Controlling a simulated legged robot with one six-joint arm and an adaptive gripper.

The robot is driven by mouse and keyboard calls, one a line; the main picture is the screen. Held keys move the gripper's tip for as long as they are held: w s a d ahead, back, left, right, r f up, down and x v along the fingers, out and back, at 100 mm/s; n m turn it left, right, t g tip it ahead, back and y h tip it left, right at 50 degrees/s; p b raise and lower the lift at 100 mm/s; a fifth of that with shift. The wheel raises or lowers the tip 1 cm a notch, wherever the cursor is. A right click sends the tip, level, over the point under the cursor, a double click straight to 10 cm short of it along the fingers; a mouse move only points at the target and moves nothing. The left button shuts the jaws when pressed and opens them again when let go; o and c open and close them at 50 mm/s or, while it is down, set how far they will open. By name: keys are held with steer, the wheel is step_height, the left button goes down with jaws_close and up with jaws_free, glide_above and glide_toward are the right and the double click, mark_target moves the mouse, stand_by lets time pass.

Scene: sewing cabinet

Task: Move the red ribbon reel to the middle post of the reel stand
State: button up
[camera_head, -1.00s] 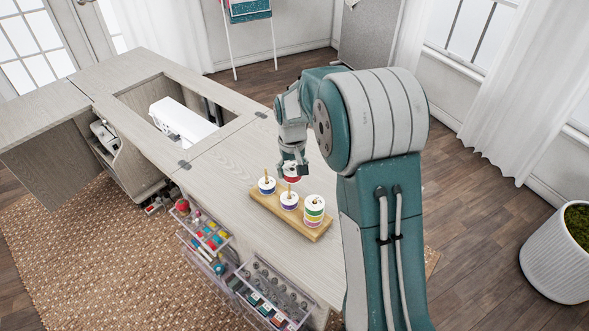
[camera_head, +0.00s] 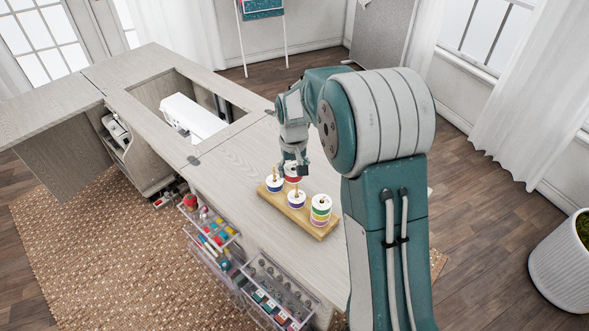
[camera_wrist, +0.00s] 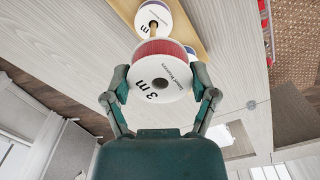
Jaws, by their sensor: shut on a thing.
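My gripper (camera_head: 293,171) is shut on the red ribbon reel (camera_head: 292,179), just behind the reel stand (camera_head: 318,233) in the head view. In the wrist view the red reel (camera_wrist: 160,75) sits between the two fingers, its white "3 m" face towards the camera. The wooden stand carries a blue reel (camera_head: 275,185) on the left post, a purple reel (camera_head: 297,201) on the middle post (camera_head: 296,188) and a stack of colored reels (camera_head: 320,212) at the right. The middle post's tip stands above its reel. The exact gap from red reel to post is unclear.
The stand rests on the pale cabinet top (camera_head: 245,165). Open clear drawers (camera_head: 275,288) with sewing supplies hang out at the front. A white sewing machine (camera_head: 192,119) sits in the cabinet opening at the left. The top behind the stand is partly hidden by my arm.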

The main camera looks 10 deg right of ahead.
steer(key=shift+d, duration=0.4)
steer(key=shift+f, duration=2.35)
stand_by(0.7)
steer(key=o, duration=0.9)
steer(key=shift+c, duration=0.2)
step_height(320, 180, up, 12)
steer(key=shift+f, duration=0.1)
